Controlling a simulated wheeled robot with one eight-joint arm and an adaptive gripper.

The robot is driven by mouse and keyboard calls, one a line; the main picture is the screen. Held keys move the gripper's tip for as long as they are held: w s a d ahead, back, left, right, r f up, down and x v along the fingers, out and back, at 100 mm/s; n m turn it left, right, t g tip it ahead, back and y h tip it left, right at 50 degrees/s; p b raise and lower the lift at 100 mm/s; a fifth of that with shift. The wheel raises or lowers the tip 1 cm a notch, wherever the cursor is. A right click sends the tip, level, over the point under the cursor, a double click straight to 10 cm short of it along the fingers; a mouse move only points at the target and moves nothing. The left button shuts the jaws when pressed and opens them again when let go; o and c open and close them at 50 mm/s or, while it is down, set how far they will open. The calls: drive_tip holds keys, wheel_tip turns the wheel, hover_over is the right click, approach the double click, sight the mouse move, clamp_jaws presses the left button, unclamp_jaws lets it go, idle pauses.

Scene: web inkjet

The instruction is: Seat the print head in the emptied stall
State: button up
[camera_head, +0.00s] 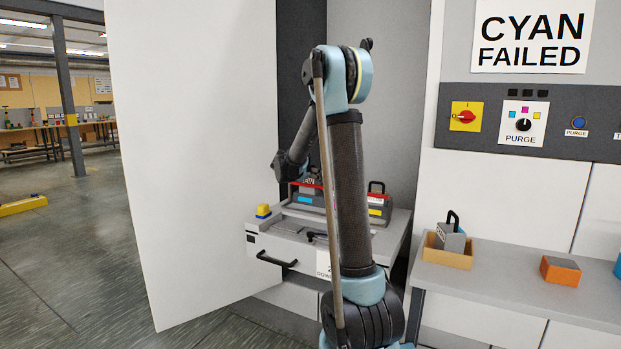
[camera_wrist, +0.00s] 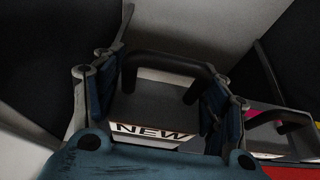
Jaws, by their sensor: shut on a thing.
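A dark grey print head with a white NEW label (camera_wrist: 150,132) shows in the wrist view. My gripper (camera_wrist: 160,75) is shut on its black arched handle, with a blue finger on either side. A neighbouring print head (camera_wrist: 277,121) with a magenta mark stands to its right. In the head view, my arm reaches into the cabinet over the pull-out deck (camera_head: 275,231).
A white cabinet door (camera_head: 185,170) stands open at left. A yellow-and-blue block (camera_head: 263,211) sits on the deck's left corner. On the right shelf, another handled unit (camera_head: 450,237) stands in a tan box (camera_head: 446,257), beside an orange-and-grey block (camera_head: 560,269). A sign (camera_head: 532,37) reads CYAN FAILED.

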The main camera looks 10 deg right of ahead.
drive_tip(key=shift+f, duration=1.1)
drive_tip(key=o, duration=1.5)
drive_tip(key=v, duration=1.1)
drive_tip(key=shift+s+a, duration=0.3)
